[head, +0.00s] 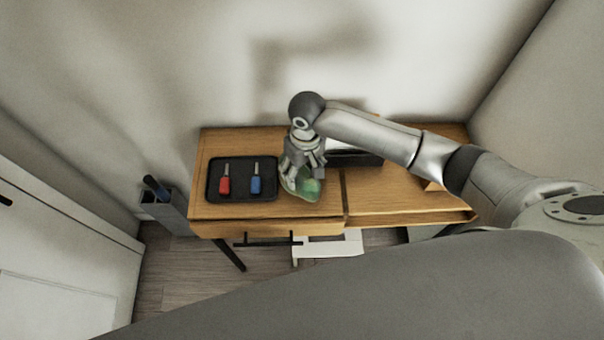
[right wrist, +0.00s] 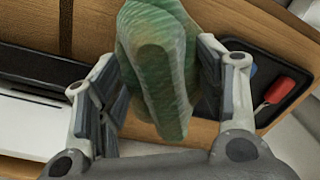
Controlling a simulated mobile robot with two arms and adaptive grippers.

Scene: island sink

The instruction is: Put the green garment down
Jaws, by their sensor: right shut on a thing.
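The green garment (head: 308,187) is a crumpled, pale green cloth at the table's front middle, right of the black tray. My right gripper (head: 302,170) comes down over it from above and is shut on it. In the right wrist view the garment (right wrist: 160,55) hangs as a folded bundle between the two fingers of my right gripper (right wrist: 158,85). Whether its underside touches the tabletop cannot be told. My left gripper is not in view.
The wooden table (head: 400,204) has a black tray (head: 240,196) holding a red screwdriver (head: 224,185) and a blue one (head: 256,185). A dark box-like object (head: 360,158) stands behind my arm. The table's front right is clear. A grey bin (head: 170,208) stands left of the table.

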